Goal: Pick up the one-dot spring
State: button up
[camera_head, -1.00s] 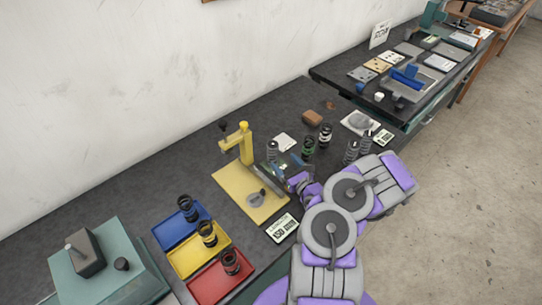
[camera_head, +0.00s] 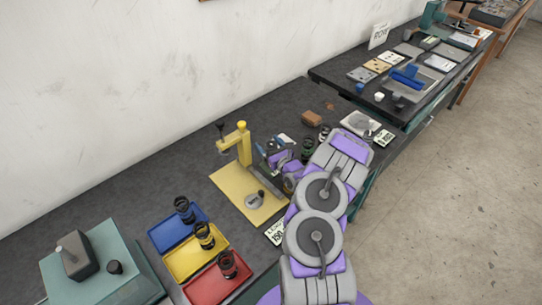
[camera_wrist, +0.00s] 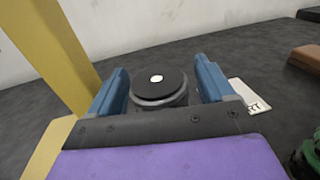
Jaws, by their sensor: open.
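The one-dot spring (camera_wrist: 158,82) shows in the wrist view as a dark round cap with one white dot, over a grey rim. It stands between the two blue fingers of my gripper (camera_wrist: 166,88), with a gap visible on each side. My gripper is open. The spring's lower part is hidden behind the gripper's dark crossbar. In the head view my gripper (camera_head: 273,152) is just right of the yellow press, and the spring there is mostly covered.
The yellow press (camera_head: 245,145) stands close on the left. Green-banded springs (camera_head: 308,148) stand to the right, and a brown block (camera_head: 312,118) lies behind. Blue (camera_head: 172,236), yellow (camera_head: 180,266) and red (camera_head: 203,289) trays with springs are at front left.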

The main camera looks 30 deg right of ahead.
jog(key=shift+d, duration=0.2)
jog(key=shift+c, duration=0.4)
jog(key=shift+a, duration=0.15)
jog(key=c, duration=1.1)
jog(key=shift+r, duration=0.1)
jog(key=shift+c, duration=0.2)
